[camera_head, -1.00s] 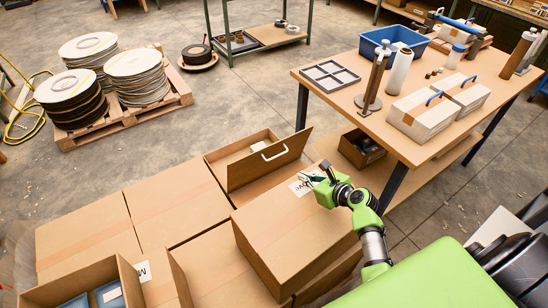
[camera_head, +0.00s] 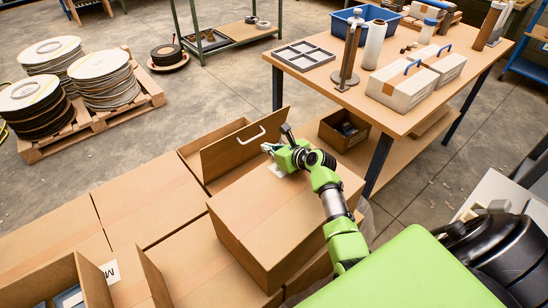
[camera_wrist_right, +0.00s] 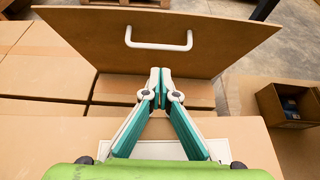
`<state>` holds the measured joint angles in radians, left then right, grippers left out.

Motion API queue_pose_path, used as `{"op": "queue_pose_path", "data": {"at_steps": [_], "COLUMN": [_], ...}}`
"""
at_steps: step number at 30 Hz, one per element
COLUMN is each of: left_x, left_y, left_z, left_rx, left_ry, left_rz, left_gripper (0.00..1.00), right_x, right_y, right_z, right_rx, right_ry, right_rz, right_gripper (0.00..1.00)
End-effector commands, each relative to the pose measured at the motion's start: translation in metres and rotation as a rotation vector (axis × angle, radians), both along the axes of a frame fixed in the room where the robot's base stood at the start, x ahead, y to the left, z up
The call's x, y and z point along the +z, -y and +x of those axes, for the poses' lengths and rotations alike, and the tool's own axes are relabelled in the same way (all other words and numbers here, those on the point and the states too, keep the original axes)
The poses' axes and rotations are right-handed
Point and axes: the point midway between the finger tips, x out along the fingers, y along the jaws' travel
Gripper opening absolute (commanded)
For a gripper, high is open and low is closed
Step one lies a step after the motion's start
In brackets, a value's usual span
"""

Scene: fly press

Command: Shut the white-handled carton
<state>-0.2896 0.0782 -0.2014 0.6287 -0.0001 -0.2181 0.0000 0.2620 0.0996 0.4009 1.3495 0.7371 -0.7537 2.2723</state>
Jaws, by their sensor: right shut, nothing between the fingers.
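The white-handled carton (camera_head: 191,152) stands among the brown boxes, with its flap (camera_head: 225,151) raised and its inside partly showing. A white handle (camera_head: 252,136) sits on the flap's near face; in the right wrist view the handle (camera_wrist_right: 158,46) is just beyond my fingertips. My right gripper (camera_head: 268,149) is shut and empty, close to the near side of the flap. In the right wrist view its fingertips (camera_wrist_right: 161,76) overlap the flap's lower part, below the handle. I cannot tell whether they touch it. My left gripper is out of view.
A large closed box (camera_head: 268,222) lies under my right forearm. An open box (camera_head: 84,277) is at the lower left. A table (camera_head: 385,122) with a blue bin (camera_head: 365,19) and white boxes stands right. A small open box (camera_head: 343,132) sits on its lower shelf.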

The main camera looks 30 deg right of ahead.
Motion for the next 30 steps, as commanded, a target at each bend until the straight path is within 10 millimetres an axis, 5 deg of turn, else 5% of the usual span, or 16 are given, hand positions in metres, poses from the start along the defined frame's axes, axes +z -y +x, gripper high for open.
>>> {"op": "queue_pose_path", "data": {"at_steps": [9,30], "left_x": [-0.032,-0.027], "left_y": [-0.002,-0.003], "left_z": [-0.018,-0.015], "left_rx": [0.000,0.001], "left_ry": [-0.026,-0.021], "left_rz": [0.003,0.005], "left_gripper": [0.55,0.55], "right_x": [0.002,0.011], "right_y": [-0.004,-0.007], "right_z": [0.033,0.046], "right_rx": [0.001,0.001], "right_ry": [0.002,0.002], "right_rz": [-0.002,0.001], "right_gripper": [0.00,0.00]}}
